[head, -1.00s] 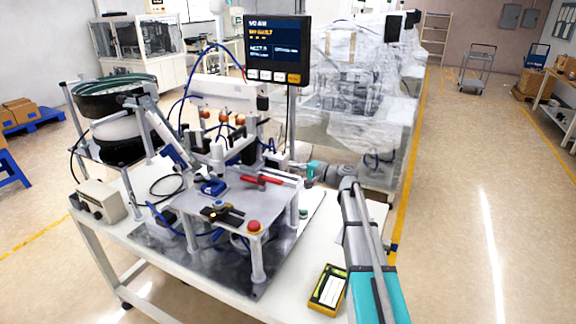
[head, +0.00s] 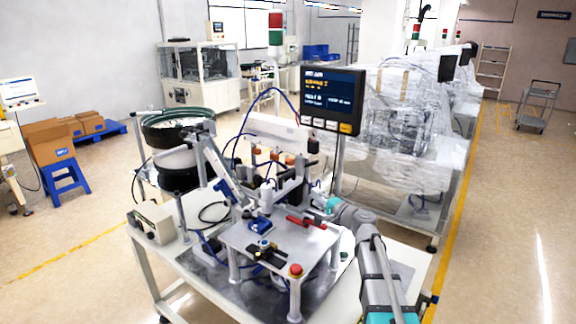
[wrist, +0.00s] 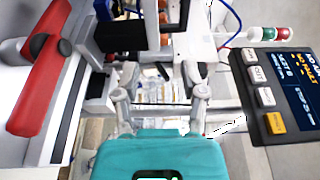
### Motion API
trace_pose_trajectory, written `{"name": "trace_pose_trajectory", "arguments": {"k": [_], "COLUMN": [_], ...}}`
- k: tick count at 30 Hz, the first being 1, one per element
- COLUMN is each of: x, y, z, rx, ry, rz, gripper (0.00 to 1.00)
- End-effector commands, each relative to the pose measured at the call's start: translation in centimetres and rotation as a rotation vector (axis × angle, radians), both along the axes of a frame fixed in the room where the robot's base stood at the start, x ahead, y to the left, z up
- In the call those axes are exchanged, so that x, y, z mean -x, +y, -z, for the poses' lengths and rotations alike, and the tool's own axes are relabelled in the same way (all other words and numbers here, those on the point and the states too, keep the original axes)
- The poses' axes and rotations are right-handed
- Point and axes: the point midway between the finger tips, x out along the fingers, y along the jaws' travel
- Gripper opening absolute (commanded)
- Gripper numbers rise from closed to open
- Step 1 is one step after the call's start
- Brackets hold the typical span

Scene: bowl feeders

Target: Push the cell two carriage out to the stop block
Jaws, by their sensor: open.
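A red bar (head: 305,221) lies on the raised grey plate (head: 258,241) of the bench station. The wrist view shows this red bar (wrist: 38,75) large at the left, with dark round knobs, beside a pale rail. A blue block (head: 261,226) sits on the plate left of the red bar. I cannot tell which part is the cell two carriage or which is the stop block. My gripper (head: 322,206) is behind and to the right of the red bar, apart from it. In the wrist view my gripper (wrist: 157,85) has its fingers spread, with nothing between them.
A display panel (head: 332,98) stands on a post just behind my gripper, at the right in the wrist view (wrist: 285,85). A bowl feeder (head: 178,128) is at the back left. A red button (head: 295,270) is at the plate's front corner. Wrapped machines (head: 400,125) stand behind.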

Motion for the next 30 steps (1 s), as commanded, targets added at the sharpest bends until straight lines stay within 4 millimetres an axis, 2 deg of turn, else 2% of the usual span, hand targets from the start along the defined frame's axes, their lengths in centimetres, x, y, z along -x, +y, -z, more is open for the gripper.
{"name": "trace_pose_trajectory", "arguments": {"k": [1,7,23,30], "x": [1.0,2.3,2.4,1.4], "y": [0.9,2.5,3.0,3.5], "z": [-1.7,-3.5,-3.7,-3.7], "rx": [0.000,0.000,0.000,0.000], "ry": [0.000,0.000,0.000,0.000], "rz": [0.023,0.107,0.131,0.130], "gripper": [0.54,0.54,0.54,0.54]}}
